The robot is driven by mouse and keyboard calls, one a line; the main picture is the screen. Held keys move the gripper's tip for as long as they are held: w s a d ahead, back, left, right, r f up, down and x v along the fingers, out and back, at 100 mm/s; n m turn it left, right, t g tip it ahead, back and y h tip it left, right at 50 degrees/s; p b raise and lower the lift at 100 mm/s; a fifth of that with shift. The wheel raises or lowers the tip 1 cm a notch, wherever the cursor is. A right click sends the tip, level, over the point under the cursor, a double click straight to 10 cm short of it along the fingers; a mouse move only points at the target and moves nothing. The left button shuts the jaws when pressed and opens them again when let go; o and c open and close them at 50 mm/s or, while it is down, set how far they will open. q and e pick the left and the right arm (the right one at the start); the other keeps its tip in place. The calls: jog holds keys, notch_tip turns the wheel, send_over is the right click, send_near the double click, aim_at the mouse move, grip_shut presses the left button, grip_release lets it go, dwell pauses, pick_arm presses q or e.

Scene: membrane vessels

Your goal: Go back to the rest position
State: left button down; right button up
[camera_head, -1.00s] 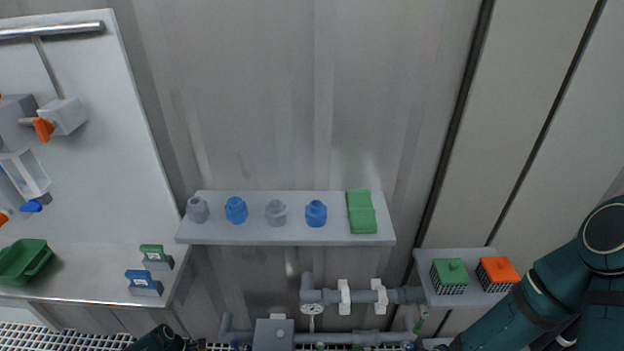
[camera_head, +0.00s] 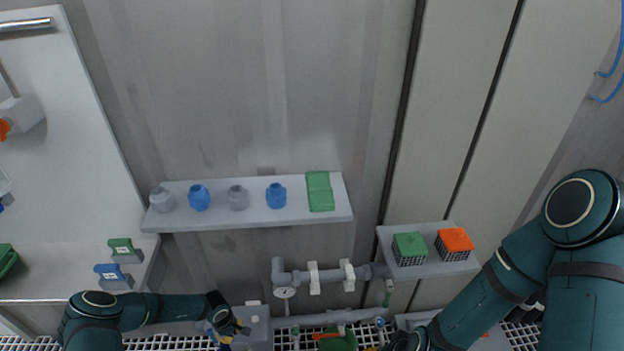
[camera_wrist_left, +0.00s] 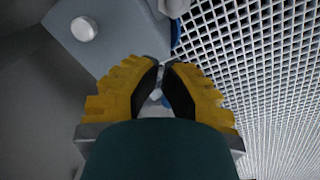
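My left arm comes in at the bottom left of the head view. Its gripper (camera_head: 238,331) is beside the grey box on the pipework, above the floor grating. In the left wrist view the yellow fingers of this gripper (camera_wrist_left: 162,66) have their dark pads brought together at the tips, with nothing seen held between them. My right arm reaches down from the right edge of the head view. Its end (camera_head: 402,341) is at the bottom edge, dark and partly cut off, so its fingers cannot be made out.
A wall shelf (camera_head: 250,221) holds grey and blue vessels and a green folded piece (camera_head: 319,191). A smaller shelf (camera_head: 428,266) holds a green-topped block (camera_head: 410,248) and an orange-topped block (camera_head: 454,244). Grating (camera_wrist_left: 255,70) covers the floor.

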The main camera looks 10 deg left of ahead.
pick_arm(q)
jog(key=s+d+r+m+t+h, duration=0.1)
jog(key=s+d+r+m, duration=0.15)
jog(key=d+r, duration=0.35)
jog(key=s+d+r+m+t, duration=0.15)
jog(key=d+r+m, duration=0.25)
jog(key=d, duration=0.5)
jog(key=s+d+r+m+g+h, duration=0.1)
jog(key=s+d+r+m+g, duration=0.15)
jog(key=s+r, duration=0.35)
jog(key=s+d+r+m+g+h, duration=0.1)
jog(key=s+d+r+h, duration=0.15)
jog(key=s, duration=0.55)
jog(key=w+d+r+m+t, duration=0.1)
jog(key=w+d+r+t, duration=0.1)
jog(key=w+r, duration=0.3)
jog(key=shift+w+d+r+y, duration=0.35)
jog(key=shift+d+r+y, duration=0.1)
jog(key=shift+d+r, duration=0.25)
